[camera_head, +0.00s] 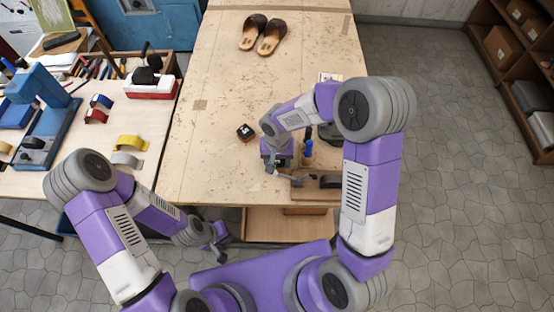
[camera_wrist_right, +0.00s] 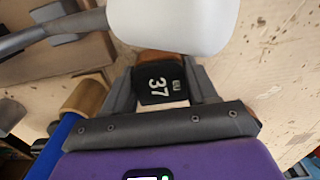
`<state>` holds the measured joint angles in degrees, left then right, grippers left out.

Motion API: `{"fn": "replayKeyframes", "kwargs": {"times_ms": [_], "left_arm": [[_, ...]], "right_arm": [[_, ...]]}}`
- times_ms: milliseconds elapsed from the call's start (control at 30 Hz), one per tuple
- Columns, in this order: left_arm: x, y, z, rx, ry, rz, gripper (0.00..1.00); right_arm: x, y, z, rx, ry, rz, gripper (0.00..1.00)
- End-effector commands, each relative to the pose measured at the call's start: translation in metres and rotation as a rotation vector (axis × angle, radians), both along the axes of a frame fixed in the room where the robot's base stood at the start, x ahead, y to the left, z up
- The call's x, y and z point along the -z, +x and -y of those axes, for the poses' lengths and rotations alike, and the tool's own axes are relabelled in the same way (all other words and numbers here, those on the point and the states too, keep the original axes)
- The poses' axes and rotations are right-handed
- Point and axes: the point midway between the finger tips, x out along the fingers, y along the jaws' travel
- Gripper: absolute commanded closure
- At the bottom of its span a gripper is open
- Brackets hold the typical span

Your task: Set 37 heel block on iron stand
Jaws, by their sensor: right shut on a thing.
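A dark heel block marked 37 (camera_wrist_right: 158,84) with a brown edge is between the fingers of my right gripper (camera_wrist_right: 163,88) in the right wrist view. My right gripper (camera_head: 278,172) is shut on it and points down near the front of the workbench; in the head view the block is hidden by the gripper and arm. A grey metal piece that looks like the iron stand (camera_head: 298,181) is just right of the gripper, and it also shows at the upper left of the wrist view (camera_wrist_right: 55,30). My left gripper (camera_head: 217,240) hangs empty before the bench's front edge; its opening is unclear.
Another dark block (camera_head: 246,132) lies on the workbench (camera_head: 215,160), left of my right gripper. A pair of brown sandals (camera_head: 262,35) is at the far end. A blue-handled tool (camera_head: 308,148) stands right of the gripper. The left table (camera_head: 150,115) holds tapes and tools. The bench's middle is clear.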

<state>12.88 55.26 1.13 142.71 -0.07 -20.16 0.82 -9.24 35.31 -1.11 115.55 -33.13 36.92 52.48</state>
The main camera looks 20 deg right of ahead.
Motion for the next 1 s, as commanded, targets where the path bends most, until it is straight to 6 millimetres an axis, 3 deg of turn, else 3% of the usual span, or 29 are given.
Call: {"fn": "replayKeyframes", "kwargs": {"times_ms": [100,133,300,667,767,1000], "left_arm": [[0.005,0.000,0.000,0.000,0.000,0.000,1.00],[0.004,0.000,0.000,0.000,0.000,0.000,1.00],[0.004,0.000,0.000,0.000,0.000,0.000,1.00],[-0.001,0.000,0.000,0.000,0.000,0.000,1.00],[-0.002,0.000,0.000,0.000,0.000,0.000,1.00],[-0.006,0.000,0.000,0.000,0.000,0.000,1.00]], "right_arm": [[0.004,0.000,0.000,-0.001,0.000,0.000,0.73],[0.004,0.000,0.000,-0.001,0.000,0.000,0.40],[0.003,0.000,0.000,-0.001,0.000,0.000,0.17],[-0.002,0.000,0.000,0.000,0.000,0.000,0.17],[-0.015,0.001,0.000,-0.001,0.000,0.004,0.17],[-0.069,0.001,0.000,0.000,0.001,0.006,0.17]]}}
